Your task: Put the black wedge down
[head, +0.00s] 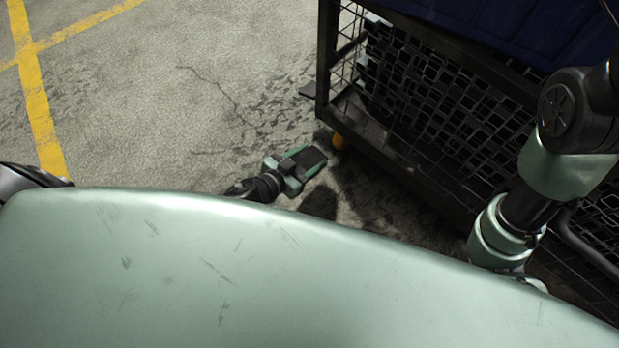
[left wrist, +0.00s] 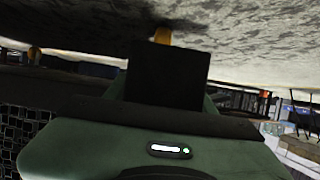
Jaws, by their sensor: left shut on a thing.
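My left gripper (head: 294,168) reaches out past my green body in the head view, low over the concrete floor near the corner of the wire cage. It is shut on the black wedge (head: 313,157), a small dark block at its tip. In the left wrist view the wedge (left wrist: 166,76) is a plain black shape in front of the green gripper housing; the fingertips are hard to make out. I cannot tell whether the wedge touches the floor. My right arm shows at the right of the head view, but its gripper is hidden.
Open concrete floor (head: 190,110) lies to the left, with yellow floor lines (head: 38,95).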

